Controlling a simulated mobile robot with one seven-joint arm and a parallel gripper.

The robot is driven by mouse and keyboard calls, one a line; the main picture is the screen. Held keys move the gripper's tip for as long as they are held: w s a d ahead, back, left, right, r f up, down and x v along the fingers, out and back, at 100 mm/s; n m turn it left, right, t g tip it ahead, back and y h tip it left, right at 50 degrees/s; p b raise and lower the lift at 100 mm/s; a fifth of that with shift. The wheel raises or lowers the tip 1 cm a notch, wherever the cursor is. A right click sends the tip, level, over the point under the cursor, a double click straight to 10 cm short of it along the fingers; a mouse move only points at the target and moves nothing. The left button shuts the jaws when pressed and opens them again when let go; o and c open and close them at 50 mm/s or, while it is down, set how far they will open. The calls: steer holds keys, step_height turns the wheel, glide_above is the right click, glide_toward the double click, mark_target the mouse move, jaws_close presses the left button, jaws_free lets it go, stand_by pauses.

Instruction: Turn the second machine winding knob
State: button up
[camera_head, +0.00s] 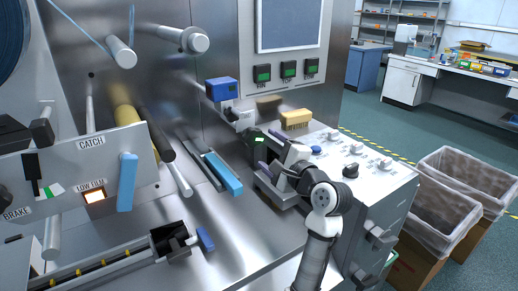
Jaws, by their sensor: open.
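On the sloping metal control panel (388,184) of the machine, right of centre, there is a round black knob (351,170). A smaller blue knob (316,150) sits to its left, and a row of small labelled controls (368,152) runs along the panel's far side. I cannot tell which of these is the second winding knob. My gripper (265,154) is open and points left, at the left end of the panel. It is left of the black knob and apart from it. My wrist and arm hide part of the panel's near left side.
A yellow block (297,118) and a blue box (221,89) sit behind my gripper. Rollers and a blue-handled lever (127,182) are at left. A lined bin (440,210) stands right of the machine. The teal floor (410,134) behind the panel is clear.

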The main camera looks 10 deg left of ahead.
mark_target(255, 139)
steer(key=b+v, duration=0.1)
steer(key=v, duration=0.4)
stand_by(1.3)
steer(key=w+a+m+b, duration=0.1)
steer(key=w+a+m, duration=0.2)
steer(key=m, duration=0.9)
steer(key=w+a+m+b, duration=0.1)
steer(key=w+a+m, duration=0.2)
steer(key=m, duration=0.9)
steer(key=w+a+m+b, duration=0.1)
steer(key=w+a+m, duration=0.2)
steer(key=m, duration=0.9)
steer(key=shift+w+a+b, duration=0.4)
steer(key=shift+a, duration=0.05)
